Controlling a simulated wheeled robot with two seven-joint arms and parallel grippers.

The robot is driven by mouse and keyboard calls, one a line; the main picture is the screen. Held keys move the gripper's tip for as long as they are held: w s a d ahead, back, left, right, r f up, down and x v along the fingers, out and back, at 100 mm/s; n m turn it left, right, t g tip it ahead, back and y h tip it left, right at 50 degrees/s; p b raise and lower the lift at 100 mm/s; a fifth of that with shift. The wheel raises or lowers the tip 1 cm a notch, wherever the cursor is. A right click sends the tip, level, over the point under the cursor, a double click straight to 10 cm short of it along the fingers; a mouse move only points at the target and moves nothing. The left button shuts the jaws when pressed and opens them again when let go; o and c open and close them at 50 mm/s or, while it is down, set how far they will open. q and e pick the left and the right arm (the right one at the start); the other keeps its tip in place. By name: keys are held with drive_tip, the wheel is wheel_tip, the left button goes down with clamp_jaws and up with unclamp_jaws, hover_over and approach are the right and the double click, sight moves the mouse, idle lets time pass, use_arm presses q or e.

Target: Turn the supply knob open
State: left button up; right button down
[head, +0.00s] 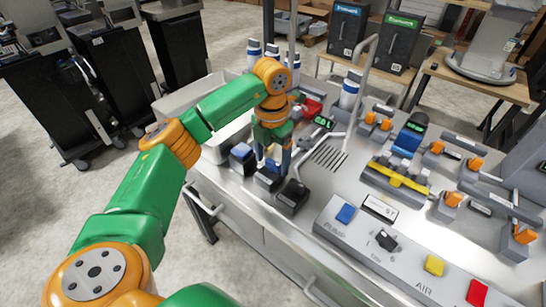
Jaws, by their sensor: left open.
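My left gripper (272,162) points down over the left front part of the grey bench (240,195), its fingers apart above a small dark block (268,179). Whether the fingers touch that block I cannot tell. A black knob-like handle (386,241) sits on the sloped front panel (360,232), between a blue button and a yellow button. Another dark block with a raised handle (292,196) stands just right of my gripper. I cannot read a supply label, so which one is the supply knob is unclear. My right gripper is not in view.
The panel also carries a blue button (345,213), a yellow button (433,265) and a red button (477,292). Several orange-handled valves (453,199) stand at the right.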

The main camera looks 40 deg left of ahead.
use_arm(q)
drive_tip(key=shift+w+f, duration=0.25)
drive_tip(key=shift+w, duration=0.05)
drive_tip(key=shift+s+r, duration=0.1)
drive_tip(key=shift+s, duration=0.05)
clamp_jaws()
drive_tip(key=n+p, duration=0.1)
drive_tip(key=n, duration=0.3)
drive_tip(key=shift+r, duration=0.1)
drive_tip(key=n+p, duration=0.1)
drive_tip(key=n, duration=0.3)
drive_tip(key=shift+n, duration=0.3)
drive_tip(key=n+p, duration=0.1)
drive_tip(key=n, duration=0.4)
drive_tip(key=shift+n+p, duration=0.65)
drive_tip(key=shift+n, duration=1.65)
